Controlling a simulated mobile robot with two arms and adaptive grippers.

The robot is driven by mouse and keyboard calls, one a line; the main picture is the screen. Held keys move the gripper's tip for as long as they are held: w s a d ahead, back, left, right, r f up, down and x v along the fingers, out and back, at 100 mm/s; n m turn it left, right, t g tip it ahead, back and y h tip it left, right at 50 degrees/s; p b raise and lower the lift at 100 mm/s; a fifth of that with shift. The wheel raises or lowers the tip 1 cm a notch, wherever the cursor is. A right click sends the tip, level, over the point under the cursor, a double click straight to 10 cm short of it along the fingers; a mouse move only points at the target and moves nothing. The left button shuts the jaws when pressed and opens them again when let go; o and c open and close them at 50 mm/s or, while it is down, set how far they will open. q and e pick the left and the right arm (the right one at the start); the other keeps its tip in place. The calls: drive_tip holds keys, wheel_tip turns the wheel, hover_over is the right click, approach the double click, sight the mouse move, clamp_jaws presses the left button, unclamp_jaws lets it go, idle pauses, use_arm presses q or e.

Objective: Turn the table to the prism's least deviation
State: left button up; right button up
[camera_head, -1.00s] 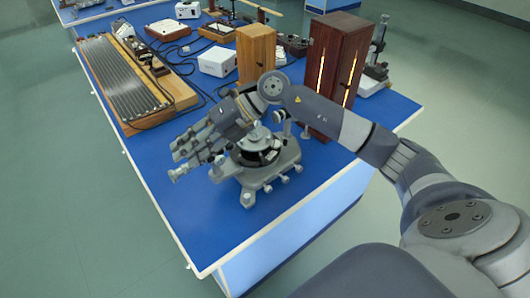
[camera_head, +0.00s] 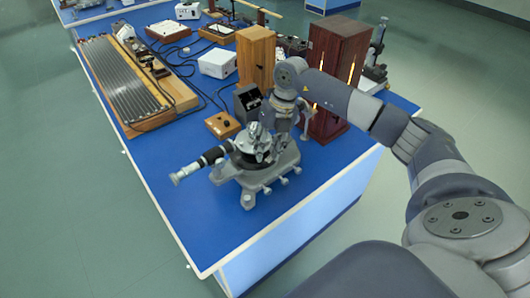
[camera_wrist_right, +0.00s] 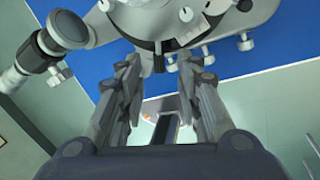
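The spectrometer (camera_head: 262,172) stands on the blue bench near its front edge. Its telescope (camera_head: 190,169) points to the left. A small pale, clear piece, perhaps the prism (camera_head: 256,133), stands on top of its round table; details are too small to tell. My right gripper (camera_head: 282,135) comes down at the far right side of the round table; contact cannot be told. My left gripper is not in view.
A black box (camera_head: 248,102) and a small wooden box (camera_head: 222,125) stand behind the spectrometer. A tall wooden box (camera_head: 256,57) and a dark red cabinet (camera_head: 334,60) stand further back. A long ribbed board (camera_head: 118,78) lies at left. The bench's front left is clear.

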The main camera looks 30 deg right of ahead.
sight(263, 161)
drive_tip(key=shift+x, duration=1.5)
drive_tip(key=shift+c, duration=0.4)
